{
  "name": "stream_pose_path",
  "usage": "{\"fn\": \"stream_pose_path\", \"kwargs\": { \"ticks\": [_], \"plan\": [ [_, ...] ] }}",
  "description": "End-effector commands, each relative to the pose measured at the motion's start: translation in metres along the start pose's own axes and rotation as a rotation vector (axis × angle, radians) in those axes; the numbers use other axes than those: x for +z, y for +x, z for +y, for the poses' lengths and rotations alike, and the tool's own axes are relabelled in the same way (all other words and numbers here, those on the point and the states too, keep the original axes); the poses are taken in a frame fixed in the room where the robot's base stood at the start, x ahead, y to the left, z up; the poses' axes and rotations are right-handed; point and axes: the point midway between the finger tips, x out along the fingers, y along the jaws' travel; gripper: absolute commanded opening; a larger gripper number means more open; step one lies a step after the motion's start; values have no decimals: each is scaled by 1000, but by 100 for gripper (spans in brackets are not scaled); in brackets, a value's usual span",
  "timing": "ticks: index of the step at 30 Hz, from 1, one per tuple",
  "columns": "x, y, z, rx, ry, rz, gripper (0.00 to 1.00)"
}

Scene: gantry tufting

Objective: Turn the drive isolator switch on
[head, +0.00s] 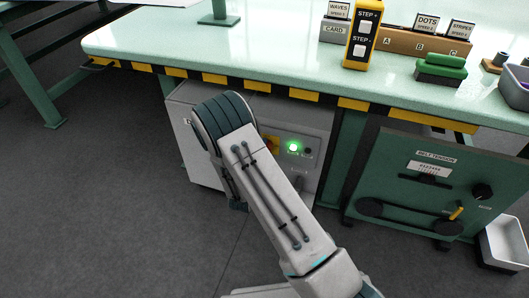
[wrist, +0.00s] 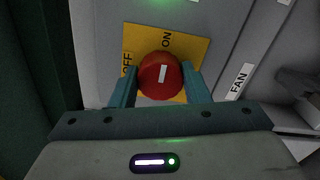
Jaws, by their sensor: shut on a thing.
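The drive isolator switch has a round red knob (wrist: 160,88) on a yellow plate (wrist: 195,50), seen in the wrist view. The plate carries the labels ON and OFF. The knob's white mark stands nearly upright in the picture, with its upper end toward ON. My gripper (wrist: 160,76) has a finger on each side of the knob and is shut on it. In the head view the yellow plate (head: 270,141) shows on the front of the grey cabinet, beside my arm. My arm hides the gripper and most of the switch there.
A green lamp (head: 293,147) is lit on the grey cabinet (head: 316,121), under the bench edge (head: 260,87) with its yellow and black stripes. A belt tension panel (head: 415,185) stands to the right. A FAN label (wrist: 240,81) is right of the switch. Floor at left is clear.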

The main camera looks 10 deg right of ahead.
Motion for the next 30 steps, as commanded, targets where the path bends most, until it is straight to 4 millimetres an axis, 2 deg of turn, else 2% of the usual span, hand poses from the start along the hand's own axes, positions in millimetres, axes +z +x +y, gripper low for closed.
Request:
{"fn": "stream_pose_path", "kwargs": {
  "ticks": [17, 18, 19, 20, 30],
  "plan": [
    [-1, -1, -1, -3, 30, 3, 19],
    [-1, -1, -1, -3, 29, 3, 53],
    [-1, -1, -1, -3, 29, 3, 62],
    [-1, -1, -1, -2, 29, 3, 64],
    [-1, -4, 0, -1, 28, 2, 64]
  ]
}}
